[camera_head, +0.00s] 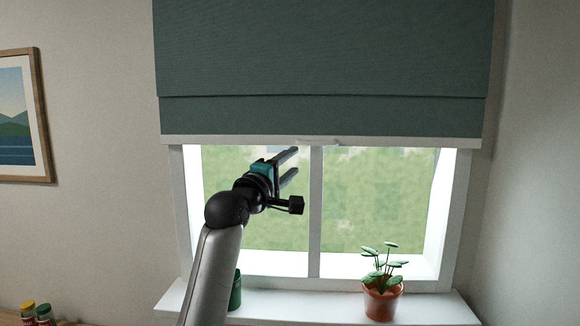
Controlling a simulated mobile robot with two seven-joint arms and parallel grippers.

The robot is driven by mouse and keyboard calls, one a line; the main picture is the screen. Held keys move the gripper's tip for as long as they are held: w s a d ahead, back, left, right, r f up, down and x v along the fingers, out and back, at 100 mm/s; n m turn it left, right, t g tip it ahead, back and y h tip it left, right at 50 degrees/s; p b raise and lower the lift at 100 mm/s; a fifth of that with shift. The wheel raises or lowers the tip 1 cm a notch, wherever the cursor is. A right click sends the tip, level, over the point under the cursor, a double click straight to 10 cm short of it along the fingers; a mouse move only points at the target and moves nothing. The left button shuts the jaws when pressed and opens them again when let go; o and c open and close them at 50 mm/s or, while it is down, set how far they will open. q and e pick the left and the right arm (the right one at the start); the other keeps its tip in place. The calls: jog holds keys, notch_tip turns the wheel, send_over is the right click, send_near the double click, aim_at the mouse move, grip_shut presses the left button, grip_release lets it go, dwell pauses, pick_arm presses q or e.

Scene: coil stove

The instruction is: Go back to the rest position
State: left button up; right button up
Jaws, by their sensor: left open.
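My left gripper (289,168) is raised in front of the window, just below the blind's lower edge. Its two dark fingers are apart and nothing shows between them. It looks clear of the blind, though the depth gap is hard to judge. My left arm rises from the bottom of the view, left of centre. My right gripper is not in view.
A green roller blind (325,70) with a pale bottom bar covers the upper window. A potted plant (382,302) stands on the sill (430,310) at the right. A green container (236,292) is partly behind my arm. Small jars (44,314) stand at lower left. A framed picture (47,120) hangs left.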

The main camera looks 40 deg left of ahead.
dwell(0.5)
